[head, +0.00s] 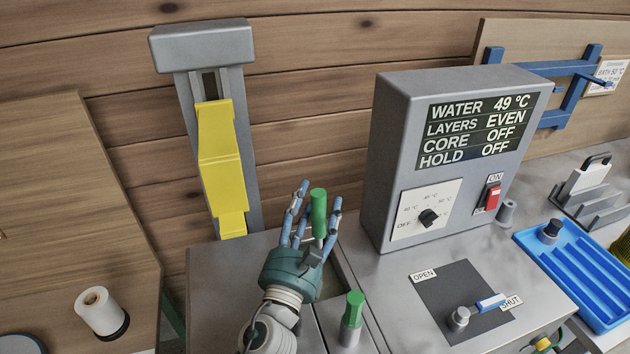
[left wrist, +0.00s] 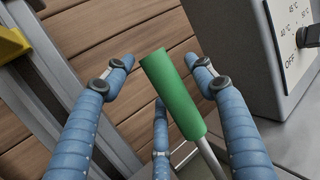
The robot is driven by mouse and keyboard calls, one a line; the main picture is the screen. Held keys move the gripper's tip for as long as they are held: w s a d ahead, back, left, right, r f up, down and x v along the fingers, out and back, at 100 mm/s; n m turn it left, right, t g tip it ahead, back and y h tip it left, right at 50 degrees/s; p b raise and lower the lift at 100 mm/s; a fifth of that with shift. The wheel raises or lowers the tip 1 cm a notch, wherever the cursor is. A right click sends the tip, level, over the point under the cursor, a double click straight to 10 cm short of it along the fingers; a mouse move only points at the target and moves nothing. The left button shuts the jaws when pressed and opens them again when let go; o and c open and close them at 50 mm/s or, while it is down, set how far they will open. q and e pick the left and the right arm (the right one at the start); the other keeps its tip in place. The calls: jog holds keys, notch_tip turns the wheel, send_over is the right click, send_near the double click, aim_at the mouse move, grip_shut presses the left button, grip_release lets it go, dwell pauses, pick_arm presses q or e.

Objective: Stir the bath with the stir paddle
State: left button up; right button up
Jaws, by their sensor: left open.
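The stir paddle seems to be the tool with a green handle (head: 318,212) and a thin metal shaft; its lower end is hidden in the head view. The handle also shows in the left wrist view (left wrist: 173,95), tilted, with the grey shaft running down to the right. My left gripper (head: 313,208), a hand with blue fingers, is open around the handle, with gaps between fingers and handle in the wrist view. The bath is the metal unit (head: 222,285) below the hand, its inside mostly hidden. My right gripper is not in view.
A grey control box (head: 385,170) reads water 49 °C, layers even, core off, hold off. A second green-topped handle (head: 353,308) stands in front. A yellow part (head: 220,160) on a grey column rises behind. A blue tray (head: 580,275) lies right, a white spool (head: 101,312) left.

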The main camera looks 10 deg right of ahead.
aim_at(315, 187)
pick_arm(q)
notch_tip(315, 187, up, 8)
jog(key=shift+f, duration=0.1)
dwell(0.4)
